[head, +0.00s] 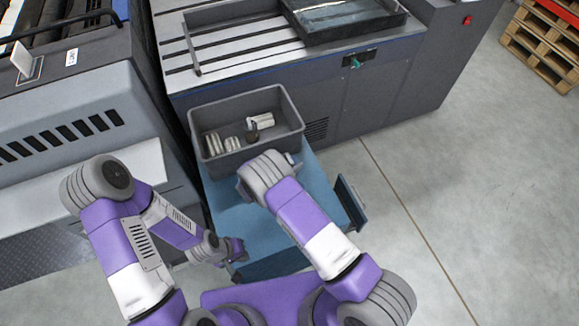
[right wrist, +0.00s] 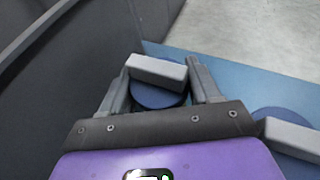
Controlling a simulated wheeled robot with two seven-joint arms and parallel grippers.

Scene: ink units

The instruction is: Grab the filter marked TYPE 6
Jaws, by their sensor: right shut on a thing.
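My right gripper (right wrist: 160,74) is shut on a filter with a round blue cap (right wrist: 156,97) and a grey bar across its top. The bar lies between the two fingers. A second blue-capped filter (right wrist: 270,118) with a grey bar stands to the right in the right wrist view, partly cut off and apart from the gripper. No TYPE marking is readable on either. In the head view my right wrist hides the gripper and what it holds, just in front of the grey bin. My left gripper (head: 235,250) is low by the blue surface's left front; its jaws are unclear.
The grey bin (head: 292,108) holds several whitish cylinders (head: 213,144) and a small dark piece. It stands at the back of the blue tabletop (head: 235,205). Its wall rises close left of my right gripper. A grey machine is behind; open floor lies right.

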